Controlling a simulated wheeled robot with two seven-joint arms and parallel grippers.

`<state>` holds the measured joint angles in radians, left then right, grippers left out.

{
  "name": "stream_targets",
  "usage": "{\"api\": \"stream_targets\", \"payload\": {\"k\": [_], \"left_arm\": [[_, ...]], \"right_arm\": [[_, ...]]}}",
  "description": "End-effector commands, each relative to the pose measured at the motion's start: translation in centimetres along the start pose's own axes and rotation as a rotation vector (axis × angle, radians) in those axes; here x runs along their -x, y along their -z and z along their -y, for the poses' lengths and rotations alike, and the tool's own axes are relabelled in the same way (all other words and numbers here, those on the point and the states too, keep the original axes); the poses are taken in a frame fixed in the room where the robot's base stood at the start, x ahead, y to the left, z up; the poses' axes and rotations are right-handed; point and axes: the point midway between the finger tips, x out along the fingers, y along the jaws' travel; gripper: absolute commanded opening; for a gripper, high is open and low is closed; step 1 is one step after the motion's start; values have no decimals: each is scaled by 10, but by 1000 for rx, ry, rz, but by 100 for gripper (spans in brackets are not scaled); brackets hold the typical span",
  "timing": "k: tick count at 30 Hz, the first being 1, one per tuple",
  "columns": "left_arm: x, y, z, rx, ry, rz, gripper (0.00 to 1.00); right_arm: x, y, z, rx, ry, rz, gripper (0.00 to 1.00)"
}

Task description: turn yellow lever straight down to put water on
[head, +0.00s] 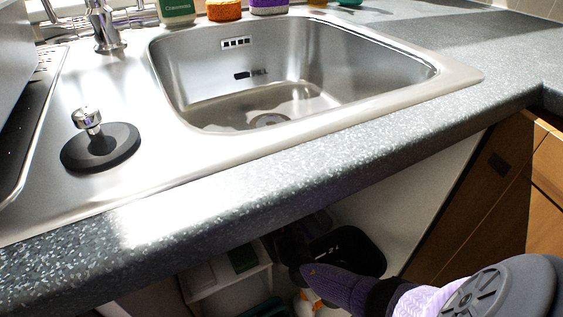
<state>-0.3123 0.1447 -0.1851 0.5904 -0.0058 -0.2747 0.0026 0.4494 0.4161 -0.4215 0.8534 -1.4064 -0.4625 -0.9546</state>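I cannot make out a yellow lever in the head view. My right arm comes in from the lower right and reaches into the open space under the counter. Its dark purple end, where my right gripper (312,272) is, lies in shadow in front of a black container (362,248). I cannot tell whether its fingers are apart or closed, or whether it touches anything. A small orange and white thing (308,299) shows just below it, partly hidden. My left gripper is not in view.
The grey speckled counter edge (270,190) overhangs the cupboard space. A steel sink (300,55) with a tap (104,30) sits above it. A black round plug (100,148) lies on the drainer. A white shelf unit (225,275) stands left of my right arm; wooden cupboard fronts (480,205) are to the right.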

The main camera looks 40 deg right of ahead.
Motion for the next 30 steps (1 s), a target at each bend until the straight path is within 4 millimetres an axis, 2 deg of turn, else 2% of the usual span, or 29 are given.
{"api": "stream_targets", "payload": {"k": [1,4,13,16,19,24,30], "left_arm": [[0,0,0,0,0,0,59],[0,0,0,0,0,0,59],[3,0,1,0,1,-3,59],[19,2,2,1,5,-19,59],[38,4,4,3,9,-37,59],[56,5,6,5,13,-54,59],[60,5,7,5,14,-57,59]], "right_arm": [[0,0,0,0,1,0,31],[0,0,0,-1,0,0,52],[4,-2,0,-2,-1,1,52],[23,-7,0,-2,-3,2,52],[50,-11,0,-4,-2,4,52],[87,-6,0,-3,-2,2,52],[100,-1,0,-2,0,0,52]]}}
